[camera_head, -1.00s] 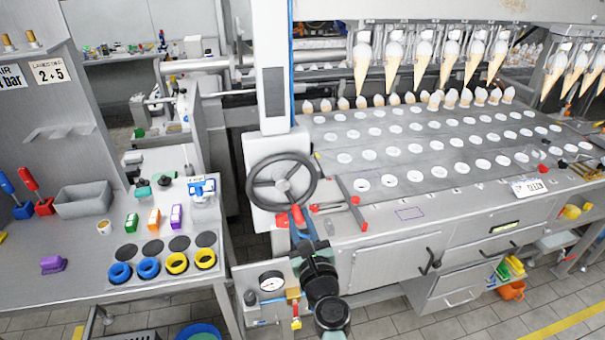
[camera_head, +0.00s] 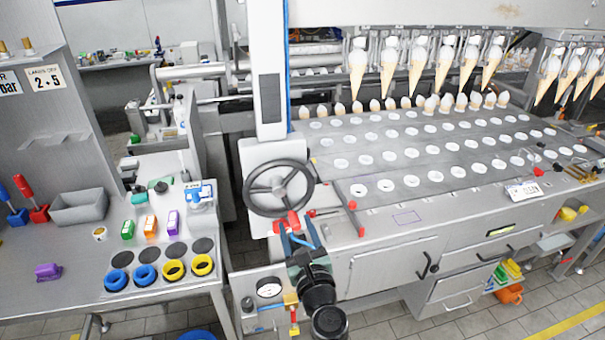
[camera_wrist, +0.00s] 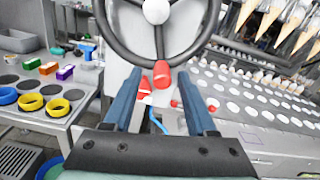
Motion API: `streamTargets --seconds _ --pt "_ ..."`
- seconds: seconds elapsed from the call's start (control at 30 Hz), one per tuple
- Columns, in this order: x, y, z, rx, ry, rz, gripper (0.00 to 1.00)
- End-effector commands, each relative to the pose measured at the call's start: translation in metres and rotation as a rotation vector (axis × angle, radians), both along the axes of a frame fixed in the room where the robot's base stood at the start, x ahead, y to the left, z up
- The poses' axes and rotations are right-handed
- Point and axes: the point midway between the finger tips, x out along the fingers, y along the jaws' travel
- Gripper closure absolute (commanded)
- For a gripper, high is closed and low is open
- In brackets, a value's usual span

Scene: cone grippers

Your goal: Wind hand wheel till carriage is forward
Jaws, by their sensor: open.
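The dark hand wheel (camera_head: 279,188) stands on the light machine column, and its rim and spokes also fill the top of the wrist view (camera_wrist: 158,45). Its red handle knob (camera_wrist: 162,72) is at the bottom of the rim. My gripper (camera_head: 299,235) is just below the wheel. In the wrist view my gripper (camera_wrist: 156,92) is open, with its blue fingers apart and nothing held; the knob appears ahead, between and beyond the fingertips. A row of hanging cones (camera_head: 443,62) is over the back of the machine. I cannot tell which part is the carriage.
Right of the wheel is the perforated plate (camera_head: 395,160). Red-ended fittings (camera_head: 352,205) lie near its front left edge. A bench (camera_head: 80,250) with coloured rings and small boxes is at the left. A pressure gauge (camera_head: 269,288) sits below the wheel.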

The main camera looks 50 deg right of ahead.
Motion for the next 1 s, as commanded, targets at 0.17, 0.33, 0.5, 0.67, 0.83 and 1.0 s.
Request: streamTargets --seconds 0.17,0.33,0.5,0.67,0.83,1.0 --pt "-0.019 0.012 0.001 -0.001 0.004 0.002 0.43" --pt "-0.043 0.028 0.0 -0.002 0.004 0.004 0.43" --pt "-0.067 0.042 -0.001 0.0 0.004 0.002 0.43" --pt "-0.087 0.055 -0.001 0.0 0.004 0.002 0.43" --pt "-0.101 0.063 -0.001 0.001 0.003 0.001 0.43" --pt "-0.106 0.067 -0.001 0.001 0.002 0.002 0.43"
